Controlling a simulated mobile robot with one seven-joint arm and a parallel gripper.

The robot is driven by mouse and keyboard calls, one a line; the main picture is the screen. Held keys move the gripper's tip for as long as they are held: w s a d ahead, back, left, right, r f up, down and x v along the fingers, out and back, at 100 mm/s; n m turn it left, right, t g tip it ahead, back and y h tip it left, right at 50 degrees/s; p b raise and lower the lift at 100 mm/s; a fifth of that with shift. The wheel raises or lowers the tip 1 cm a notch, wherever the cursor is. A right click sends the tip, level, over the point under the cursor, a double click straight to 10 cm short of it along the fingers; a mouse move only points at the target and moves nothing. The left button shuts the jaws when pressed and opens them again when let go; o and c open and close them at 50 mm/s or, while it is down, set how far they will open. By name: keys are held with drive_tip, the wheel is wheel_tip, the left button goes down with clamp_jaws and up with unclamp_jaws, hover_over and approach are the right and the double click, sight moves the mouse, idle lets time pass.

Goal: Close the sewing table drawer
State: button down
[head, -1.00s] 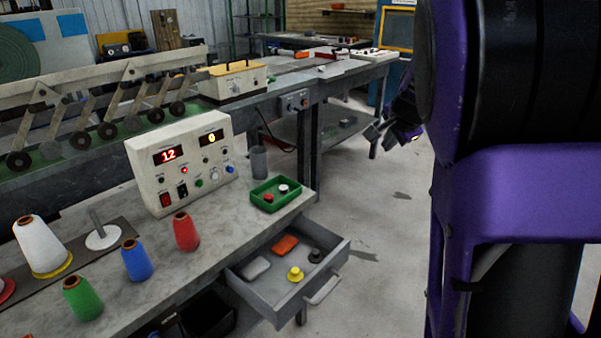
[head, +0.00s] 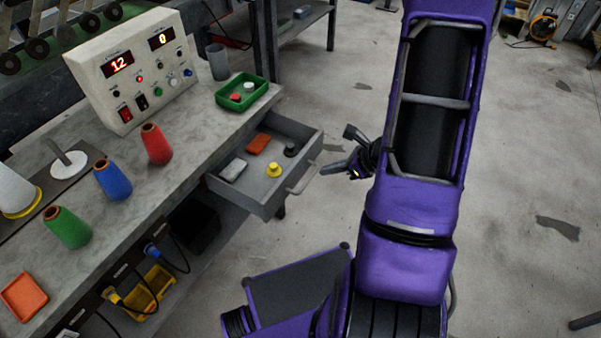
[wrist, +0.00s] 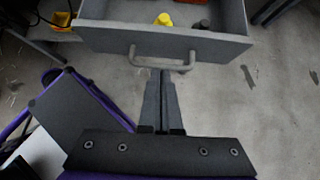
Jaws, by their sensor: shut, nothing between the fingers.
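The grey sewing table drawer (head: 231,192) is pulled out from under the right end of the grey sewing table (head: 190,121). Inside it are a yellow knobbed piece, an orange block, a pale grey block and a dark round piece. Its bar handle (head: 303,178) is on the front face. In the wrist view the drawer front (wrist: 215,45) and handle (wrist: 183,67) lie straight ahead. My gripper (wrist: 162,74) is shut and empty, its tips at or just short of the handle; contact cannot be told. In the head view my gripper (head: 328,169) is right of the drawer front.
On the table are a control box (head: 135,75), a green tray (head: 266,84), a grey cup (head: 218,62) and several thread cones. Below is a yellow bin (head: 150,290) with cables. Open concrete floor (head: 530,170) lies to the right.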

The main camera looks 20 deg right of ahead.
sight(297, 176)
drive_tip(key=b+x, duration=0.1)
drive_tip(key=x, duration=0.9)
drive_tip(key=shift+w, duration=0.2)
